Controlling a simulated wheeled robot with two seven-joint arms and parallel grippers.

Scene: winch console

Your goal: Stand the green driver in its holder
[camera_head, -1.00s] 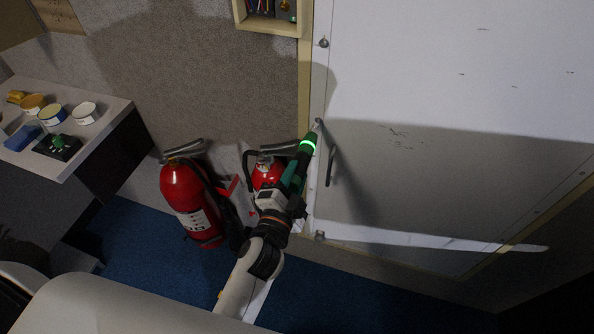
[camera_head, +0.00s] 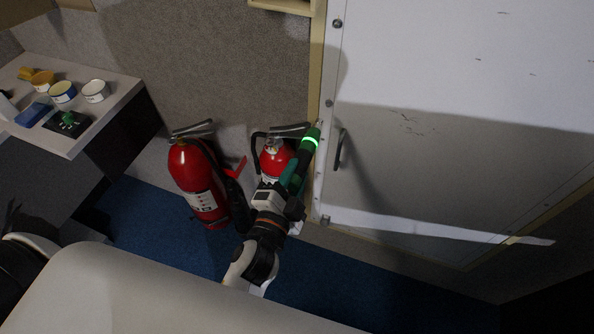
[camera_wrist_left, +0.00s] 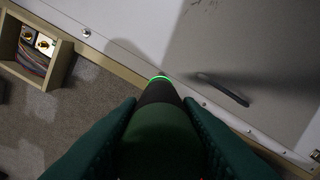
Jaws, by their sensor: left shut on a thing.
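The green driver (camera_head: 310,142) has a dark and green body with a glowing green ring near its far end. My left gripper (camera_head: 298,176) is shut on it and holds it in the air, pointing up and slightly right in the head view. In the left wrist view, the driver (camera_wrist_left: 163,130) lies between the two dark green fingers, its far end pointing away from me. A small dark block with a green part (camera_head: 68,122) sits on the side table; I cannot tell whether it is the holder. My right gripper is not in view.
Two red fire extinguishers (camera_head: 190,172) stand by the wall near my left arm. A white door panel with a dark handle (camera_head: 341,150) is to the right. The side table (camera_head: 118,92) holds several small tubs. A wooden box (camera_wrist_left: 62,62) is on the wall.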

